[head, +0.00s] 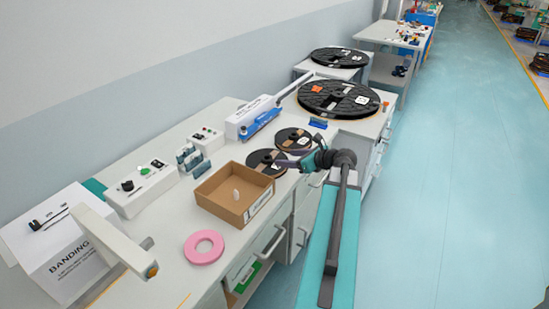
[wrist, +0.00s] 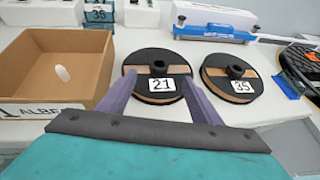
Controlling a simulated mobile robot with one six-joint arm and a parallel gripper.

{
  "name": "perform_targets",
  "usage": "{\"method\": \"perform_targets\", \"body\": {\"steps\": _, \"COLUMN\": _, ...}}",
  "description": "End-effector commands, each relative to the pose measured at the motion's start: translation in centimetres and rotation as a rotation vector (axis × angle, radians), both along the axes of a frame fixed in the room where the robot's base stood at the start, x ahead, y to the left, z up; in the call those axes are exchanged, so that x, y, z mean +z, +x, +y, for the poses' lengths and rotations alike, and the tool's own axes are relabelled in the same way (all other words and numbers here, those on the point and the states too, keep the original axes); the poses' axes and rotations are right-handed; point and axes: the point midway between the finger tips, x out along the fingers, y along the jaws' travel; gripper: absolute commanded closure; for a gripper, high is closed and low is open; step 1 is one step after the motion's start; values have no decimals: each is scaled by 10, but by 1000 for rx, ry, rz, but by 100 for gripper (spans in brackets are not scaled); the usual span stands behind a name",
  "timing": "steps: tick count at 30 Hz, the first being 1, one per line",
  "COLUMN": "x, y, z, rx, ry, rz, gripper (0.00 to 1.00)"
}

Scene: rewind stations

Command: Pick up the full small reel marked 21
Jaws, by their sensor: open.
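The small reel marked 21 (wrist: 152,63) lies flat on the bench in the wrist view, black with a tan wound band, a dark hub and a white label. It also shows in the head view (head: 262,164), partly beside my gripper. My gripper (wrist: 158,85) is open and empty. Its two purple fingers reach toward the near side of reel 21, one to each side of the label. I cannot tell whether they touch it. A similar small reel marked 35 (wrist: 231,79) lies just to the right; it is also in the head view (head: 293,138).
An open cardboard box (head: 233,192) holding a small white object stands left of reel 21. A pink ring (head: 204,247) lies nearer. Blue-and-white equipment (wrist: 213,33) is behind the reels. A large black reel (head: 338,99) lies farther along the bench.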

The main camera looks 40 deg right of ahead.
Motion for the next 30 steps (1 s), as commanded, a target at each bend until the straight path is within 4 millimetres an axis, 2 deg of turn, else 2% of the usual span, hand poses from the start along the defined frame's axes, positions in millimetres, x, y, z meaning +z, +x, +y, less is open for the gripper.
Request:
{"method": "perform_targets", "body": {"steps": 6, "x": -13, "y": 31, "z": 1, "rx": 3, "ry": 0, "rz": 1, "gripper": 41}}
{"method": "perform_targets", "body": {"steps": 12, "x": -22, "y": 49, "z": 2, "rx": 3, "ry": -1, "rz": 1, "gripper": 41}}
{"method": "perform_targets", "body": {"steps": 26, "x": -25, "y": 53, "z": 3, "rx": 3, "ry": -1, "rz": 0, "gripper": 41}}
{"method": "perform_targets", "body": {"steps": 30, "x": -28, "y": 61, "z": 4, "rx": 3, "ry": 0, "rz": 1, "gripper": 41}}
